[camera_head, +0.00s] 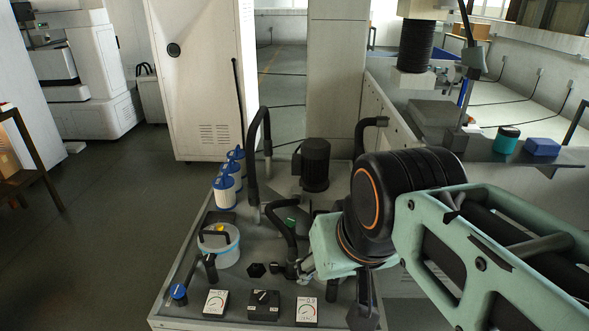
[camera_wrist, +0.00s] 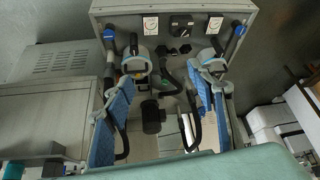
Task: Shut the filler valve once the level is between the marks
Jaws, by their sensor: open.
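A pale tank (camera_head: 219,247) with a blue band and a dark handle stands at the left of the bench. Its level and marks are too small to read. A blue-knobbed valve (camera_head: 178,292) on a dark pipe is at the bench's front left corner; I take it as the filler valve. In the wrist view, two blue knobs show at the top, one left (camera_wrist: 108,33) and one right (camera_wrist: 238,31); I cannot tell which matches. My gripper (camera_wrist: 175,72) is open and empty, its blue-padded fingers apart above the bench. In the head view my arm hides part of the bench's right side.
Two dial gauges, left (camera_head: 215,302) and right (camera_head: 307,309), flank a black rotary switch (camera_head: 263,304) at the front edge. Black hoses (camera_head: 254,150), a dark motor (camera_head: 315,165) and white filters (camera_head: 227,185) stand behind. Open floor (camera_head: 90,240) lies left.

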